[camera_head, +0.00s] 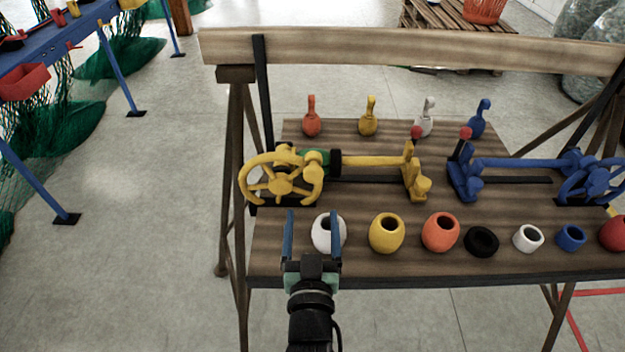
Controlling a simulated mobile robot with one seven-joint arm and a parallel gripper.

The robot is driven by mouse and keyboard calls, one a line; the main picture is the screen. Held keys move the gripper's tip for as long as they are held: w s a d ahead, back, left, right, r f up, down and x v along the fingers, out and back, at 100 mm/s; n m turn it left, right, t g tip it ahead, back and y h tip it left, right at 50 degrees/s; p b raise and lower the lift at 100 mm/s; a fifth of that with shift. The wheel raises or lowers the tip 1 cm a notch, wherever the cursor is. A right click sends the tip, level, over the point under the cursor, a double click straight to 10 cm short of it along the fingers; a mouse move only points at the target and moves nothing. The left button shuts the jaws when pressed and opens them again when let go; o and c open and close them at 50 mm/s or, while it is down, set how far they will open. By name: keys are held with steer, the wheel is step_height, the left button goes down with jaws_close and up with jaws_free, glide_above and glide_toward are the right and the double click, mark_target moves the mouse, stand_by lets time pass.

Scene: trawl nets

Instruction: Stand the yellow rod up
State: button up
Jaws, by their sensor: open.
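The yellow rod (375,161) lies level across the wooden bench. Its left end meets a black collar (335,163) and a green part beside the yellow handwheel (283,180). Its right end reaches a yellow bracket (416,178) with a red knob (417,132). My gripper (312,222) is open, its two blue fingers spread and pointing toward the bench. It is in front of and to the left of the rod, apart from it. The white pot (328,233) shows behind and between the fingers; whether they touch it I cannot tell.
A similar blue rod and wheel assembly (530,166) lies to the right. A front row holds several pots, including yellow (387,233) and orange (440,232). Several looped floats, such as the yellow one (369,118), stand behind. A wooden beam (430,48) crosses the back.

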mark_target(313, 177)
steer(key=w, duration=1)
steer(key=shift+w, duration=0.25)
jaws_close()
